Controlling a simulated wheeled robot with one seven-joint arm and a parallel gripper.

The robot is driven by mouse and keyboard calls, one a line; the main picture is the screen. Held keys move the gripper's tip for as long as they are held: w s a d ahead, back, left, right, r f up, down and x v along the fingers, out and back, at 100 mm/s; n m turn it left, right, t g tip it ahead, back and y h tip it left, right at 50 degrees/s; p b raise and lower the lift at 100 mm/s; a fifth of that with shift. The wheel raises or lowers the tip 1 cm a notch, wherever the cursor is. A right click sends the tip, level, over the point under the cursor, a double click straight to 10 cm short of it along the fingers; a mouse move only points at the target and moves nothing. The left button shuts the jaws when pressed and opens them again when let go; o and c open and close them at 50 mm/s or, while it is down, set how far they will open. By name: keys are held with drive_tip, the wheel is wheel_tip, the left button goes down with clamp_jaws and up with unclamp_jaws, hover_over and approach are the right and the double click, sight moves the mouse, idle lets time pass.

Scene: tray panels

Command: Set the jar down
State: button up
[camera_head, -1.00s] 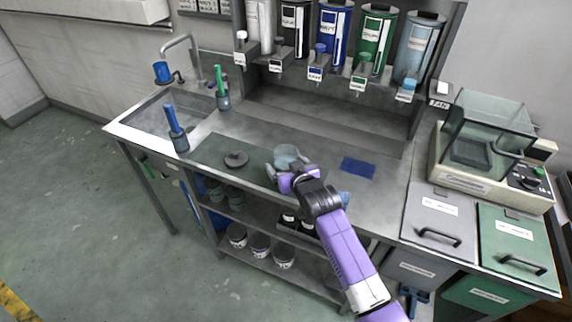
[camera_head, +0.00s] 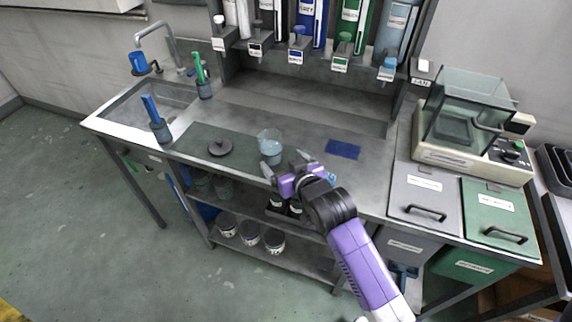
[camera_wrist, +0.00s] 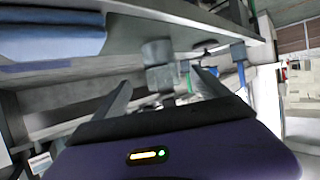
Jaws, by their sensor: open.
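The clear jar (camera_head: 270,146), pale blue in its lower part, stands upright on the worktop near its front edge, on or at the end of a dark mat (camera_head: 200,136). My gripper (camera_head: 285,164) is open and empty just in front of the jar, towards the right. Its fingers are spread and appear apart from the jar. In the wrist view the jar (camera_wrist: 158,62) stands beyond and between my open fingers (camera_wrist: 160,88).
A dark round lid (camera_head: 220,148) lies left of the jar. A blue cloth (camera_head: 343,149) lies to the right. Dispensers (camera_head: 310,22) hang behind. Grey (camera_head: 423,196) and green bins are at the right.

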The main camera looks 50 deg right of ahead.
drive_tip(key=shift+v, duration=0.85)
drive_tip(key=s+a+f+n+t+y, duration=0.1)
drive_tip(key=s+a+f+n+y, duration=0.2)
drive_tip(key=s+a, duration=1.1)
drive_tip(key=s+a+r+n+y, duration=0.1)
drive_tip(key=s+a+r, duration=0.2)
drive_tip(key=s, duration=0.5)
drive_tip(key=s+a+r+n+t+y, duration=0.1)
drive_tip(key=s+a+r, duration=0.2)
drive_tip(key=s+r, duration=0.2)
drive_tip(key=s, duration=0.3)
drive_tip(key=shift+a+r+t+y, duration=0.15)
drive_tip(key=shift+r+t+y, duration=0.15)
drive_tip(key=shift+r, duration=0.1)
drive_tip(key=shift+c, duration=0.5)
